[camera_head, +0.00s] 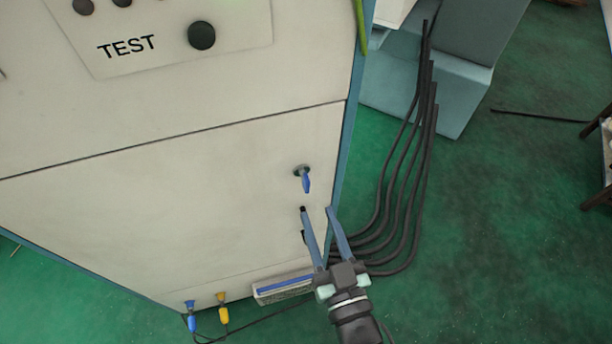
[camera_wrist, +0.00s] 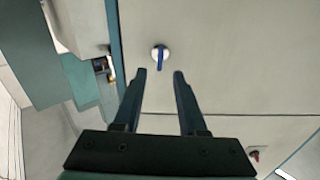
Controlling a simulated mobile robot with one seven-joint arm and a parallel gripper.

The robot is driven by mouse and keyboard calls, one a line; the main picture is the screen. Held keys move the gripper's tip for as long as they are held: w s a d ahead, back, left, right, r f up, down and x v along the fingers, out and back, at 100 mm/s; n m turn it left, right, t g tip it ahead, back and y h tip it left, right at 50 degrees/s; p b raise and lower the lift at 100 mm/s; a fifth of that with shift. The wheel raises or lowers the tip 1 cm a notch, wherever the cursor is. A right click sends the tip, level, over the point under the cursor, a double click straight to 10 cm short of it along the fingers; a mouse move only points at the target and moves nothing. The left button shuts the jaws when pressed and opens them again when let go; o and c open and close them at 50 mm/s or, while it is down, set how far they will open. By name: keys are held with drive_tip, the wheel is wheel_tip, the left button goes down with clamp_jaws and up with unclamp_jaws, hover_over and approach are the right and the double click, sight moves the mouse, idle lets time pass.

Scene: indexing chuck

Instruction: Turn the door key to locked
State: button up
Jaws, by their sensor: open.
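The blue door key (camera_head: 306,183) sits in a round lock on the cream cabinet door (camera_head: 200,200), near its right edge. In the wrist view the key (camera_wrist: 160,62) is a blue bar, roughly upright in the picture, across a silver disc. My gripper (camera_head: 315,209) is open and empty, below the key in the head view. In the wrist view my gripper's fingertips (camera_wrist: 159,72) lie to either side of the key's lower end in the picture. I cannot tell how far the fingers are from the door. No finger visibly touches the key.
Several black cables (camera_head: 415,180) run down beside the cabinet's right side to the green floor. A blue plug (camera_head: 192,320) and a yellow plug (camera_head: 223,313) hang at the lower edge. A panel marked TEST (camera_head: 127,46) is above the door.

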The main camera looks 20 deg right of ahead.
sight(308, 189)
drive_tip(key=w, duration=0.5)
drive_tip(key=w+d, duration=0.1)
drive_tip(key=w, duration=0.2)
drive_tip(key=shift+w+p, duration=0.2)
drive_tip(key=shift+p, duration=0.2)
clamp_jaws()
